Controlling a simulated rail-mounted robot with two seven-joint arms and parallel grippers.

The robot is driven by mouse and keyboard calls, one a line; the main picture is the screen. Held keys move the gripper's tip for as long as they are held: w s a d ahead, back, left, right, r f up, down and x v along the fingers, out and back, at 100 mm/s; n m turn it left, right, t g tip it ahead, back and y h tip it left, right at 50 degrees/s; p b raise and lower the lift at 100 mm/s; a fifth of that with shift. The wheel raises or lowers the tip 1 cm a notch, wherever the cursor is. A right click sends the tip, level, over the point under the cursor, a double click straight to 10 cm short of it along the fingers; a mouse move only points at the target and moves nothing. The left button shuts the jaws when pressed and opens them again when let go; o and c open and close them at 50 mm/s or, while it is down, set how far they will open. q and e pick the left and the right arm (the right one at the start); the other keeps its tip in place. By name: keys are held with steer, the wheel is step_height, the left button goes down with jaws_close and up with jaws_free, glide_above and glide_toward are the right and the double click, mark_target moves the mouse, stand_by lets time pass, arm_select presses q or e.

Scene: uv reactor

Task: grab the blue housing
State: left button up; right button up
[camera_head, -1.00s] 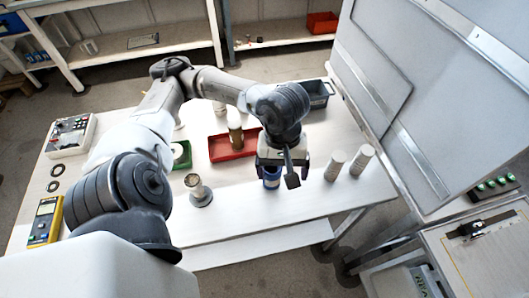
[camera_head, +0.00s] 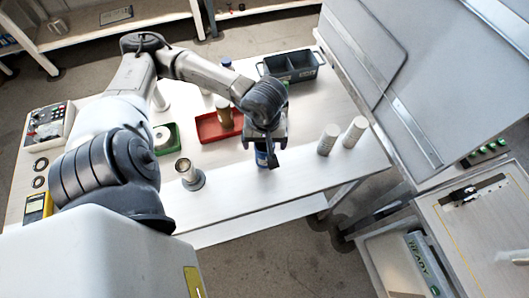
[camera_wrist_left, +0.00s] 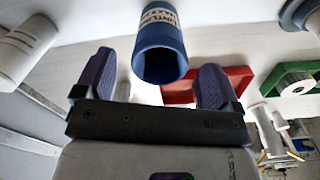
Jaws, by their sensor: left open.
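The blue housing (camera_head: 262,157) is a blue cylinder with a white label, standing near the front edge of the white bench. In the left wrist view, its open round end (camera_wrist_left: 162,66) faces the camera, ahead of and between the two purple-padded fingers. My left gripper (camera_head: 266,140) is open and right at the housing, hiding part of it in the head view. The left wrist view shows a gap between the housing and each finger (camera_wrist_left: 155,80). I cannot tell how far the fingertips reach along it. My right gripper is not in view.
Two pale cylinders (camera_head: 328,140) (camera_head: 354,132) stand to the right of the housing. A red tray (camera_head: 206,134) lies behind left, beside a green tray (camera_head: 171,148). A metal cup on a round base (camera_head: 194,181) stands left. A dark divided bin (camera_head: 290,67) is behind.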

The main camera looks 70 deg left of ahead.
mark_target(265, 149)
arm_select(q)
steer(key=shift+a+f+p, duration=0.1)
steer(key=shift+f+p, duration=0.65)
steer(key=shift+f, duration=1.75)
steer(key=shift+c, duration=0.3)
steer(key=c, duration=1)
